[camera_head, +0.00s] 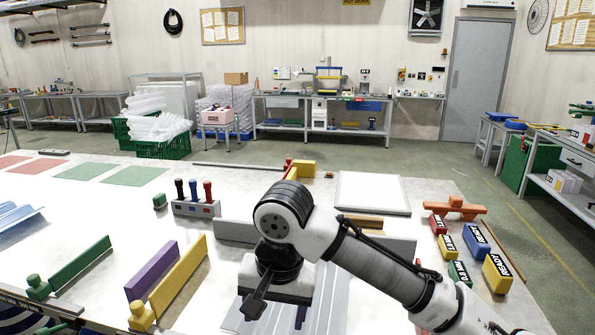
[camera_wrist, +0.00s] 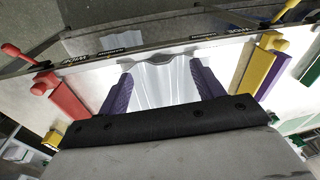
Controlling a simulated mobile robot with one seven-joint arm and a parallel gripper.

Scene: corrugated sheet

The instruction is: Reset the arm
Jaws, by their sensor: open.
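My gripper (camera_head: 276,312) hangs over the front of the white table, at the bottom centre of the head view. In the wrist view my gripper (camera_wrist: 162,70) has its two dark purplish fingers spread wide, with nothing held between them. A pale, ridged corrugated sheet (camera_head: 343,292) lies on the table under my gripper, partly hidden by my arm. The sheet (camera_wrist: 165,88) also shows between and beyond the fingers in the wrist view. I cannot tell the height of the fingers above it.
Left of my gripper stand a yellow bar (camera_head: 181,281), a purple bar (camera_head: 152,270) and a green bar (camera_head: 80,263). A tool rack (camera_head: 195,208) stands behind. Several coloured labelled blocks sit at right. A red bar (camera_wrist: 70,98) shows in the wrist view.

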